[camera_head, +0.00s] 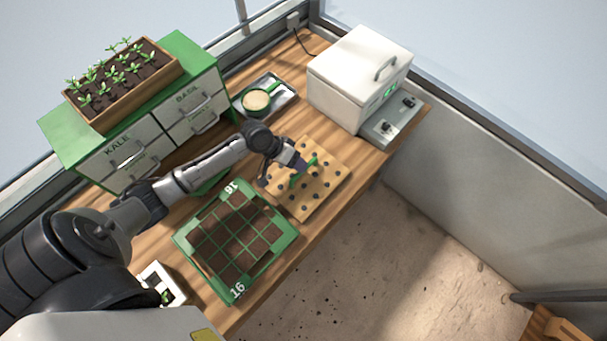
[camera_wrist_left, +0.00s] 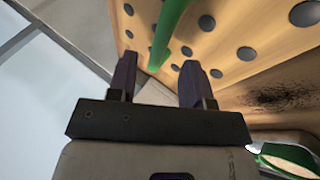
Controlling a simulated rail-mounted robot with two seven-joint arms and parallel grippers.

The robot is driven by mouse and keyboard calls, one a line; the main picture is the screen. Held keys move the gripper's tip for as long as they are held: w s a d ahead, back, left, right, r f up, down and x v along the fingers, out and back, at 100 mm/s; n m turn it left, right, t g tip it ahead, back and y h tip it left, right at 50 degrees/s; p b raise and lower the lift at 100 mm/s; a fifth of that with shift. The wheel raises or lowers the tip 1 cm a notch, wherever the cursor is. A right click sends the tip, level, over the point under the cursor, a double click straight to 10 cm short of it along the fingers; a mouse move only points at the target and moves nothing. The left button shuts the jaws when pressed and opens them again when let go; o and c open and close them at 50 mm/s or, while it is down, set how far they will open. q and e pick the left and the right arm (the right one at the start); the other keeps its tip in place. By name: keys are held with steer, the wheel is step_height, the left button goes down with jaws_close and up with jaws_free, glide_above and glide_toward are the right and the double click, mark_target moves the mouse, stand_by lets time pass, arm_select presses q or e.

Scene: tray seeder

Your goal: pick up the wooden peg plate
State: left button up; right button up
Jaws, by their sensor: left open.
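The wooden peg plate (camera_head: 328,190) lies on the bench, a light square board with rows of dark round pegs or holes. A green handle (camera_head: 311,162) stands up from its middle. My left gripper (camera_head: 291,166) is over the plate beside the handle, with open fingers. In the left wrist view, the open fingers (camera_wrist_left: 157,80) point toward the green handle (camera_wrist_left: 165,38), whose near end shows just beyond the gap between the fingertips. The plate (camera_wrist_left: 272,58) fills the upper right there. I cannot tell whether the fingers touch the handle. My right gripper is not in view.
A green seed tray (camera_head: 290,239) with soil cells is close to the plate's left. A white lidded box (camera_head: 345,85) stands behind right. A metal tray (camera_head: 285,98) holds a green pan (camera_head: 272,92). Green drawers (camera_head: 205,60) stand at the back left. The bench's front edge is near the plate.

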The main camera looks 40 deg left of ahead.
mark_target(300, 194)
arm_select(q)
steer(key=shift+x, duration=2.2)
jaws_close()
